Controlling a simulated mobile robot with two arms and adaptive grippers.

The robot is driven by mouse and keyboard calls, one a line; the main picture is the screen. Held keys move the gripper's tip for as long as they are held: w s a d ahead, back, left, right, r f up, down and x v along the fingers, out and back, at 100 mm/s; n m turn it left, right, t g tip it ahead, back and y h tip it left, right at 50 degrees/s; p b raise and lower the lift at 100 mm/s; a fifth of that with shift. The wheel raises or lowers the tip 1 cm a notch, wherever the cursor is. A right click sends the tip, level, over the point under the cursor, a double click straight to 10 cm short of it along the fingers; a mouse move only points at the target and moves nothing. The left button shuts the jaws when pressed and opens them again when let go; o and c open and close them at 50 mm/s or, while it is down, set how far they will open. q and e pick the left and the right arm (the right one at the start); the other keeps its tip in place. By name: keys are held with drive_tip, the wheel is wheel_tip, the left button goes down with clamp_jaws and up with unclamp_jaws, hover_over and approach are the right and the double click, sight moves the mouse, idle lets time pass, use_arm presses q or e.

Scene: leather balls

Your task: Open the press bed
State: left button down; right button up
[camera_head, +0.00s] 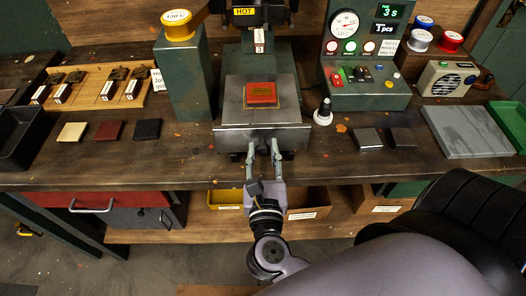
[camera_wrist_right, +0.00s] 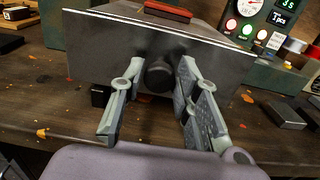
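The press bed (camera_head: 262,139) is a grey metal drawer-like slab under the press, with a broad flat front plate that also shows in the right wrist view (camera_wrist_right: 100,48). A red block (camera_head: 261,94) lies on its top. A dark round knob (camera_wrist_right: 159,76) sticks out from the front plate. My right gripper (camera_head: 263,157) is at the front plate; its fingers (camera_wrist_right: 159,82) stand open on either side of the knob, with a visible gap on each side. In the head view the knob cannot be made out. My left gripper is not in view.
The press head (camera_head: 247,17) with a HOT label hangs above the bed. A green control box (camera_head: 366,93) stands right of it, a green pillar (camera_head: 184,85) left. A small black-and-white knob (camera_head: 323,113) and dark blocks (camera_head: 368,138) lie right of the bed.

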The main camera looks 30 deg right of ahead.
drive_tip(key=shift+o, duration=1.4)
drive_tip(key=v, duration=1.2)
drive_tip(key=w+a+f+n+t+y, duration=0.1)
drive_tip(key=w+a+f+n+y, duration=0.1)
drive_tip(key=a+f+n+y, duration=0.5)
drive_tip(key=w+a+f+n+t+y, duration=0.1)
drive_tip(key=w+a+f+n+y, duration=0.1)
drive_tip(key=f+n, duration=0.85)
wheel_tip(320, 180, down, 17)
drive_tip(key=s+n+g+y, duration=0.2)
drive_tip(key=n+g+y, duration=0.25)
drive_tip(key=n, duration=0.95)
drive_tip(key=s+d+f+n+g+h, duration=0.1)
drive_tip(key=s+d+f+n+g, duration=0.3)
drive_tip(key=f, duration=0.4)
drive_tip(key=s+d+f+n+g+h, duration=0.1)
drive_tip(key=s+d+f+n+g, duration=0.15)
drive_tip(key=s+d+f, duration=0.35)
drive_tip(key=s+d+f+n+g+h, duration=0.2)
drive_tip(key=s+d+f+n+g, duration=0.3)
drive_tip(key=s+f, duration=0.4)
drive_tip(key=s+d+n, duration=0.1)
drive_tip(key=s+d, duration=0.1)
drive_tip(key=s, duration=0.2)
drive_tip(key=shift+f+g+h, duration=0.25)
drive_tip(key=shift+g+h, duration=0.1)
drive_tip(key=shift+g, duration=0.05)
